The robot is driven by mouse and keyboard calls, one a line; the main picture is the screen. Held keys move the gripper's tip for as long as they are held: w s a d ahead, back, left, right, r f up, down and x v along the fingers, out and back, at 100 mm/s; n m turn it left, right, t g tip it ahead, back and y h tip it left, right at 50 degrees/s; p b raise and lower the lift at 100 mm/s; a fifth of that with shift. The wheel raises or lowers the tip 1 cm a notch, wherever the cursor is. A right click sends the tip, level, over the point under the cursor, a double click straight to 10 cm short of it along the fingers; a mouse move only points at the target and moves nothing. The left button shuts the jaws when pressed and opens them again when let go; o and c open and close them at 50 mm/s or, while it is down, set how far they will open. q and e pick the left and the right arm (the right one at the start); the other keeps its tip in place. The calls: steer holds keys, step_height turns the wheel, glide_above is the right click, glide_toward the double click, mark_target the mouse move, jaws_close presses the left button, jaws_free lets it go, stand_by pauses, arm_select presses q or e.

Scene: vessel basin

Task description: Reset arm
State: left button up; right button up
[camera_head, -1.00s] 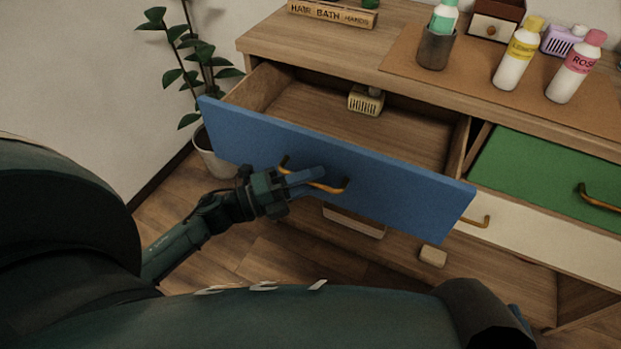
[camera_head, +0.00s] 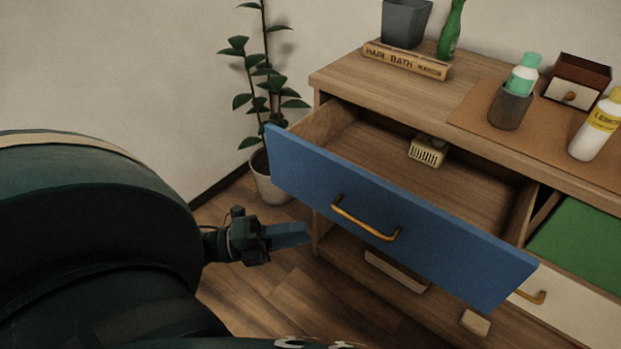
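My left gripper (camera_head: 290,236) is at the lower left of the head view, in front of and below the blue drawer (camera_head: 345,196). It stands apart from the drawer's brass handle (camera_head: 365,222) and holds nothing that I can see. Its blue fingers show nearly side-on, so I cannot tell how far apart they are. The blue drawer is pulled well out, with a small cream slotted block (camera_head: 428,151) near its back. My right gripper does not show.
The wooden cabinet (camera_head: 345,75) carries a bottle in a cup (camera_head: 511,107), a yellow-labelled bottle (camera_head: 594,132) and a small drawer box (camera_head: 577,80). A potted plant (camera_head: 270,180) stands left of it. Floor is clear around my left gripper.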

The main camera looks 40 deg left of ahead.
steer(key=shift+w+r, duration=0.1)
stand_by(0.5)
arm_select(q)
steer(key=s+d+r+n+t+y, duration=0.15)
steer(key=d+n+y, duration=0.45)
steer(key=n, duration=0.7)
steer(key=s+d+r+n+g+y, duration=0.15)
steer(key=d+n+y, duration=0.25)
steer(key=d+n, duration=0.65)
steer(key=r+g+p, duration=0.1)
steer(key=p, duration=0.5)
steer(key=a+r+n+g+p, duration=0.1)
steer(key=r+p, duration=0.1)
steer(key=p, duration=0.4)
steer(key=a+r+n+p, duration=0.1)
steer(key=p, duration=0.6)
steer(key=shift+w+a+r+g+y, duration=0.2)
steer(key=shift+g+y, duration=0.1)
steer(key=shift+g, duration=0.1)
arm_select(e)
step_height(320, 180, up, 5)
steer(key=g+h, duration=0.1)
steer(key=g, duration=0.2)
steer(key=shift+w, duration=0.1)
arm_select(q)
steer(key=shift+f, duration=0.1)
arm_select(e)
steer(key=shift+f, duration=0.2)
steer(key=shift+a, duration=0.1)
